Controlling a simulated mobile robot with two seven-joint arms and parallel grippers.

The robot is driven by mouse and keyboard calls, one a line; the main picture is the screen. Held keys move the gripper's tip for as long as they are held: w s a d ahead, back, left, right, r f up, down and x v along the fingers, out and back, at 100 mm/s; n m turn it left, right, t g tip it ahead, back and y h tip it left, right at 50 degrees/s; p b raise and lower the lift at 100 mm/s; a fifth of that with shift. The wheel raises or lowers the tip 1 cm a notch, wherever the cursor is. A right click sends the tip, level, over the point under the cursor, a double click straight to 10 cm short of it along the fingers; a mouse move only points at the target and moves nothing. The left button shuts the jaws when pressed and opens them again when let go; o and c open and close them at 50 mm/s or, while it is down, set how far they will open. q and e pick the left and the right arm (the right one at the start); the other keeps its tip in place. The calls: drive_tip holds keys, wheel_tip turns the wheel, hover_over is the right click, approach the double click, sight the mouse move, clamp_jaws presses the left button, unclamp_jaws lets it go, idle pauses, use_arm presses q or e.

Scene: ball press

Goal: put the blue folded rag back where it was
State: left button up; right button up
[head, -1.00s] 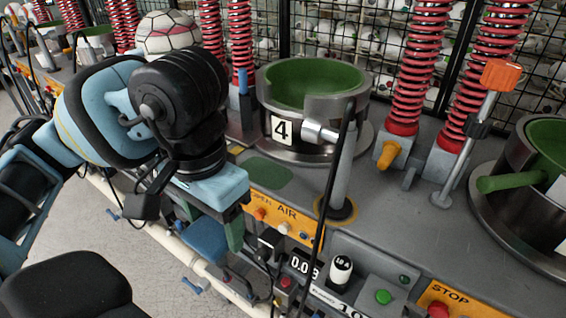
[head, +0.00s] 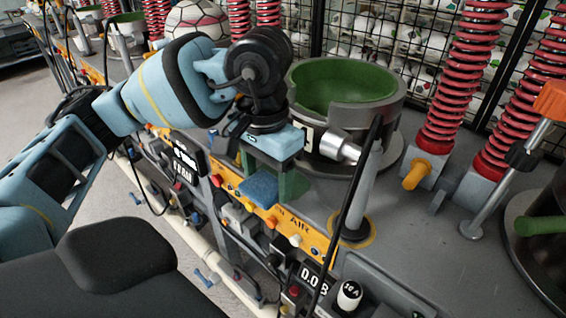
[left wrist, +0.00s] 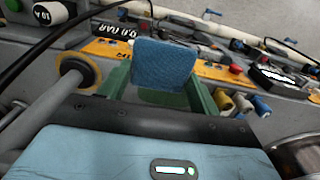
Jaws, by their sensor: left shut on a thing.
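The blue folded rag (head: 258,189) hangs below my left gripper (head: 270,180), at the front edge of the grey bench by the yellow control strip. In the left wrist view the rag (left wrist: 163,65) stands out between the two green fingers, and the gripper (left wrist: 160,88) is shut on it. I cannot tell whether the rag touches the bench. The spot where a green patch lay on the bench top is largely covered by my gripper. My right gripper is not in view.
A metal cup with a green lining (head: 345,85) stands just behind the gripper. An upright grey post (head: 365,190) with a black cable is to the right. Red springs (head: 455,80) stand further right. Buttons and dials line the front edge.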

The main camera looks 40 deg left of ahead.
use_arm(q)
drive_tip(key=w, duration=0.2)
drive_tip(key=w+a, duration=0.1)
drive_tip(key=w, duration=0.1)
drive_tip(key=w+a, duration=0.1)
drive_tip(key=w, duration=0.1)
drive_tip(key=shift+w+f, duration=0.15)
drive_tip(key=shift+f, duration=0.1)
drive_tip(key=shift+w+a+f+p, duration=0.15)
drive_tip(key=shift+w+a+p, duration=0.05)
drive_tip(key=shift+w, duration=0.3)
drive_tip(key=shift+w+a+f+p, duration=0.1)
drive_tip(key=shift+w+a+p, duration=0.1)
drive_tip(key=shift+w, duration=0.25)
wheel_tip(320, 180, down, 3)
drive_tip(key=shift+f, duration=0.1)
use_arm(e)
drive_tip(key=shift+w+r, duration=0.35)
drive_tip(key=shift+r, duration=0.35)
use_arm(q)
drive_tip(key=shift+f, duration=0.1)
drive_tip(key=shift+f, duration=0.1)
drive_tip(key=o, duration=1)
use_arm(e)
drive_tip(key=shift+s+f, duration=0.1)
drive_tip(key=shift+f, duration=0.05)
